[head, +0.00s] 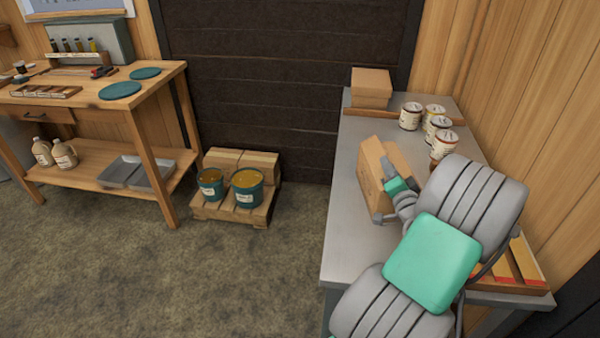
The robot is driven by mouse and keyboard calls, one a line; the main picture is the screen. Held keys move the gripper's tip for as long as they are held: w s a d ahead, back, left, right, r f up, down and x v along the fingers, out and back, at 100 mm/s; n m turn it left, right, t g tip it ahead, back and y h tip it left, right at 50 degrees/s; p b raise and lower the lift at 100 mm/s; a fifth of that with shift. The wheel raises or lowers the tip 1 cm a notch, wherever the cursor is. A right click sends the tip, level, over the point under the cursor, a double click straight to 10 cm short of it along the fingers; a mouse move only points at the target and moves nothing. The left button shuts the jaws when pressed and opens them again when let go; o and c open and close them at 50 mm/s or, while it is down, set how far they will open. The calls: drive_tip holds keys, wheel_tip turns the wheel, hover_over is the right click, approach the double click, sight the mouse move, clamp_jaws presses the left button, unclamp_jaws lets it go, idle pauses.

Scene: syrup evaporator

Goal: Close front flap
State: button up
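A cardboard box (368,191) stands on the grey metal bench at the right. A tan flap or panel (374,160) stands up along its left side, and another cardboard panel (399,158) shows behind it. My gripper (388,170) is at the box, over its right part, close to the raised panels. Its fingertips are small here, so I cannot tell whether they are open, shut or touching the cardboard. My arm hides the right and near side of the box.
Several labelled cans (437,125) stand behind and right of the box, near a closed carton (371,88). A wooden tray (512,287) lies at the bench's near right. The bench (343,240) is bare left of the box. Buckets (247,188) on a pallet stand on the floor.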

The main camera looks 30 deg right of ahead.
drive_tip(key=shift+w+a+r+n, duration=0.15)
drive_tip(key=shift+a+r+n, duration=0.25)
drive_tip(key=shift+n, duration=0.5)
drive_tip(key=b+v, duration=0.2)
drive_tip(key=v, duration=0.5)
drive_tip(key=r+n, duration=0.1)
drive_tip(key=r+n+p, duration=0.1)
drive_tip(key=r, duration=0.1)
drive_tip(key=d+r+p, duration=0.1)
drive_tip(key=r, duration=0.1)
drive_tip(key=shift+w+r+n, duration=0.1)
drive_tip(key=shift+w+n, duration=0.15)
drive_tip(key=shift+n, duration=0.15)
drive_tip(key=w+a+n+g+y+p, duration=0.1)
drive_tip(key=w+a+n+y+p, duration=0.2)
drive_tip(key=w+a+n+y, duration=0.65)
drive_tip(key=w+a+g+p, duration=0.3)
drive_tip(key=a+g+p, duration=0.1)
drive_tip(key=a, duration=1.4)
drive_tip(key=shift+a+g+y, duration=0.4)
drive_tip(key=shift+y, duration=0.05)
drive_tip(key=shift+r, duration=0.1)
